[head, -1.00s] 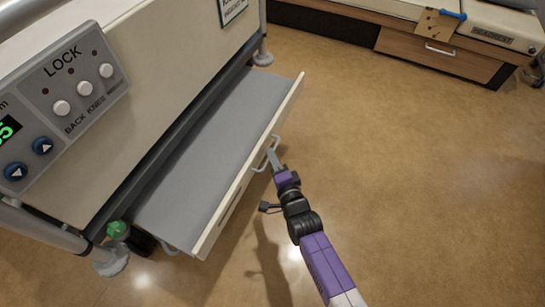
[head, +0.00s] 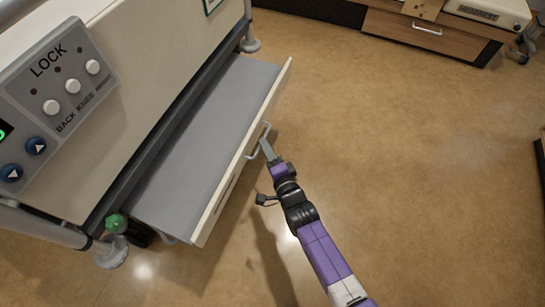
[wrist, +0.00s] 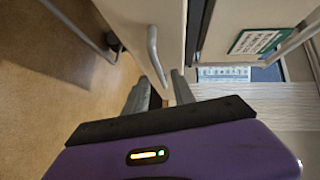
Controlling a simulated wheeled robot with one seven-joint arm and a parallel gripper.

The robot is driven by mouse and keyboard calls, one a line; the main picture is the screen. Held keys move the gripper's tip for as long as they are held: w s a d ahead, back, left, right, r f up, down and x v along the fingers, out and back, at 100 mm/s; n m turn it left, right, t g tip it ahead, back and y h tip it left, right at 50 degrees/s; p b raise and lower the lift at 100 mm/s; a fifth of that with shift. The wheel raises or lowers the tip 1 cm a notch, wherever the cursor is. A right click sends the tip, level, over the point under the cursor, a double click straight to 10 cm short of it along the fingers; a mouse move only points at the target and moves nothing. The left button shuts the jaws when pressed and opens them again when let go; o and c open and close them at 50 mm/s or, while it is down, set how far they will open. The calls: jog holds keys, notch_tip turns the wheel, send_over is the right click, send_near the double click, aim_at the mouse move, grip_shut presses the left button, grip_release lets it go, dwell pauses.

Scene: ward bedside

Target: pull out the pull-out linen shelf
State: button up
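The linen shelf (head: 205,135) is a grey panel with a cream front. It stands well out from under the bed end in the head view. Its grey bar handle (head: 250,157) is on the outer face of the front. The handle also shows in the wrist view (wrist: 153,48). My gripper (head: 264,146) is at the handle. In the wrist view its two grey fingers (wrist: 160,82) stand apart with a gap, and the handle's lower end shows in that gap. I cannot tell whether a finger touches the bar.
The bed end with its LOCK panel (head: 62,75) stands at the left. A green-capped bottle (head: 116,223) is by the shelf's near corner. A wooden cabinet (head: 425,36) stands at the back right. The floor (head: 400,150) on the right is clear.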

jog(key=p+v, duration=0.5)
jog(key=shift+s+d, duration=0.1)
jog(key=shift+s, duration=0.2)
dwell(0.5)
